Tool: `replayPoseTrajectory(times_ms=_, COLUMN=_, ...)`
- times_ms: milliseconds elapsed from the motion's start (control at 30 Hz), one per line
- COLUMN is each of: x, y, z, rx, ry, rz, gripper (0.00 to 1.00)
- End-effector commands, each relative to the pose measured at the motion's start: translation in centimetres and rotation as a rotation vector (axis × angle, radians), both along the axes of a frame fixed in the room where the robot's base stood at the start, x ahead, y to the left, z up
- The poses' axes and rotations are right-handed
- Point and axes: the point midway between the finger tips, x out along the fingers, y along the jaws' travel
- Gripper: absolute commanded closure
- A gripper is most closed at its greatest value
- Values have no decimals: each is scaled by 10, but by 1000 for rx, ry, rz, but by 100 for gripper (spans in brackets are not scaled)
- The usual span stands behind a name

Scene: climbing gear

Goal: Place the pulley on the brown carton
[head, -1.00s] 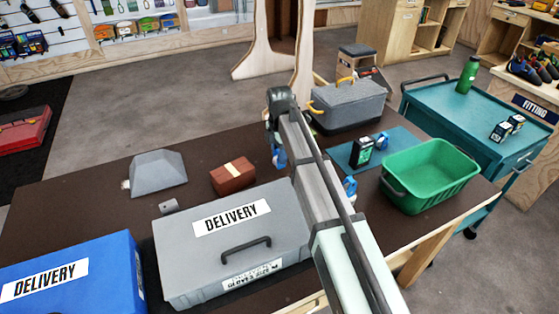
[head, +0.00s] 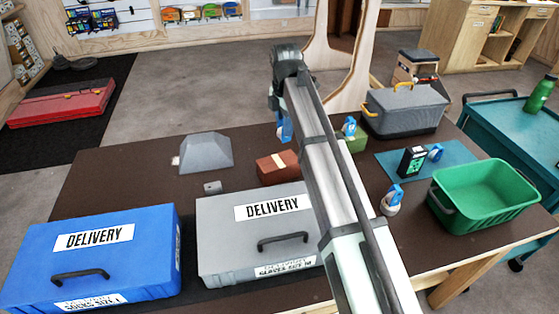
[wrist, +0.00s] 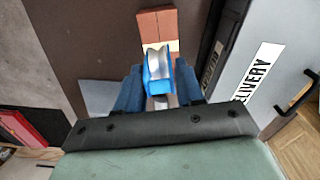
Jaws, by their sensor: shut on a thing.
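My gripper (wrist: 159,84) is shut on a blue pulley with a silver wheel (wrist: 155,62) in the wrist view. The brown carton (wrist: 153,23), reddish brown with a pale band, shows just beyond the pulley there. In the head view, my gripper (head: 285,124) is above the table behind the carton (head: 270,173). The held pulley is not clearly told apart from the blue fingers in the head view. The gap between pulley and carton is hard to judge.
A grey delivery case (head: 225,235) and blue delivery case (head: 150,262) stand in front. A grey wedge block (head: 207,153) lies left of the carton. At right are a green bin (head: 485,195), grey toolbox (head: 405,112), a teal mat (head: 390,165) and other blue-and-silver items (head: 392,200).

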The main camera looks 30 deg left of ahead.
Motion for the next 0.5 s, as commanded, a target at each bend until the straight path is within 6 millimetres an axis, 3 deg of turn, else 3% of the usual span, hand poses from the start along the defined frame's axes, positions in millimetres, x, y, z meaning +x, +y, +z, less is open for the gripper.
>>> replayPoseTrajectory(times_ms=133, x=-14, y=20, z=21, rx=1, ry=0, rz=-34, gripper=95)
replayPoseTrajectory(times_ms=500, x=-18, y=12, z=21, rx=0, ry=0, rz=-247, gripper=95)
